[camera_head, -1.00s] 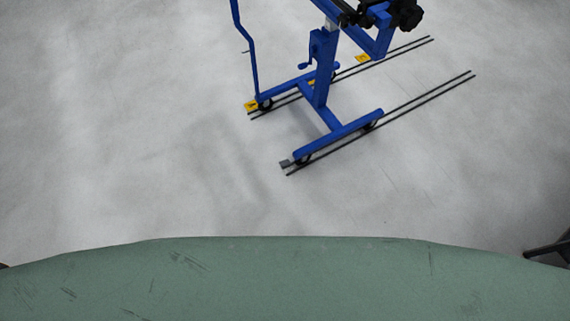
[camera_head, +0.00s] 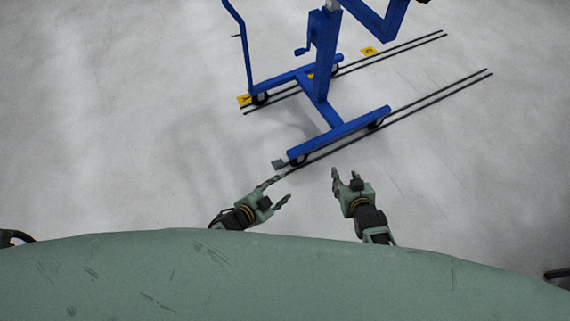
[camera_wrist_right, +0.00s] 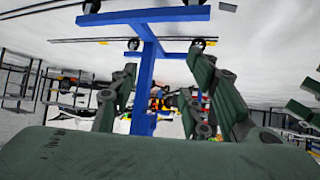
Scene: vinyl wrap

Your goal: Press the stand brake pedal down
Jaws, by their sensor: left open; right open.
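The blue wheeled stand (camera_head: 322,99) is on the floor ahead of me, and its frame also shows in the right wrist view (camera_wrist_right: 146,62). A small grey plate (camera_head: 278,164), which looks like the brake pedal, sticks out beside the near caster at the left end of the near leg. Its exact tilt is too small to tell. My left gripper (camera_head: 279,190) is open and empty, just below the pedal in the head view. My right gripper (camera_head: 346,174) is open and empty, further right. In the right wrist view its fingers (camera_wrist_right: 163,88) stand apart with the blue frame behind them.
Paired dark floor rails (camera_head: 430,103) run past the stand's casters. Yellow plates (camera_head: 244,100) are on the far side, one near the far caster and another further right (camera_head: 369,51). The floor left of the stand is clear. My green body fills the bottom.

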